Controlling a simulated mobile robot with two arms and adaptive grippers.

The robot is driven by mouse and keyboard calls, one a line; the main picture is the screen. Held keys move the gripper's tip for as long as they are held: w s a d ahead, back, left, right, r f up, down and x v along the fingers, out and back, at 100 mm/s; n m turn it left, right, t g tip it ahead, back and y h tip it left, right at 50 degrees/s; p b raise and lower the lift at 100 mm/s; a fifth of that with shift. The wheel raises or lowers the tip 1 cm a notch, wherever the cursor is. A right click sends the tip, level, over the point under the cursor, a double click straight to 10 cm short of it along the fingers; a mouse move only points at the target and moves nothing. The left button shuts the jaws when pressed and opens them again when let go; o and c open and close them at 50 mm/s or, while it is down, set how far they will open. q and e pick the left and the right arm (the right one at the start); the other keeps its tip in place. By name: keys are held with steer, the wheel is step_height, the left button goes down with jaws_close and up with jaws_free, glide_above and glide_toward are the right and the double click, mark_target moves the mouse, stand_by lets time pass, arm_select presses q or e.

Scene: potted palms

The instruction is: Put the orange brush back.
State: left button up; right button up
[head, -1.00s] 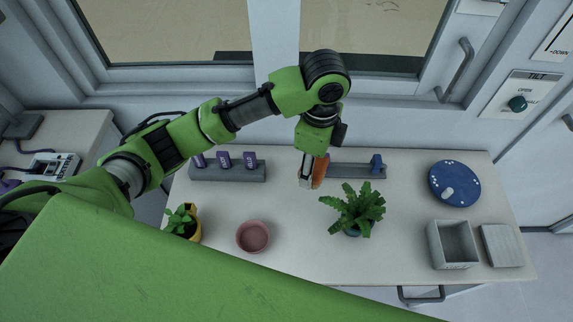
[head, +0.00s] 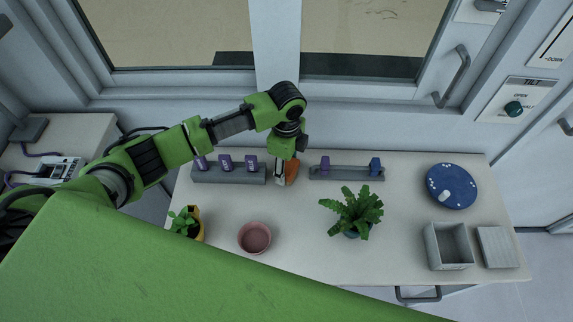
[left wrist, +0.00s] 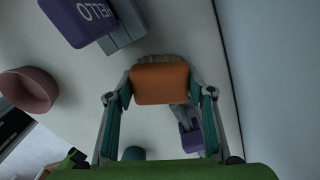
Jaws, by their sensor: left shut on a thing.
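My left gripper (head: 284,178) is shut on the orange brush (head: 292,172). It holds the brush over the back of the table, in the gap between two grey racks. In the left wrist view the orange brush (left wrist: 160,84) sits between the two fingers, with pale bristles at its far edge. The right-hand rack (head: 346,174) bears a purple piece (head: 325,166) at its left end and a blue piece (head: 375,166) at its right end, with bare room between. The left-hand rack (head: 228,176) bears several purple labelled pieces. My right gripper does not show.
On the table (head: 300,250) stand a potted fern (head: 352,212), a pink bowl (head: 254,237), a small yellow-potted plant (head: 187,221), a blue round disc (head: 451,186), a grey open box (head: 449,246) and a flat grey slab (head: 497,247). The window wall rises close behind the racks.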

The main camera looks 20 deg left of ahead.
mark_target(287, 166)
arm_select(q)
steer(key=o, duration=1)
steer(key=shift+f, duration=0.1)
step_height(287, 166, up, 12)
steer(key=shift+r+b, duration=0.2)
steer(key=shift+b, duration=0.35)
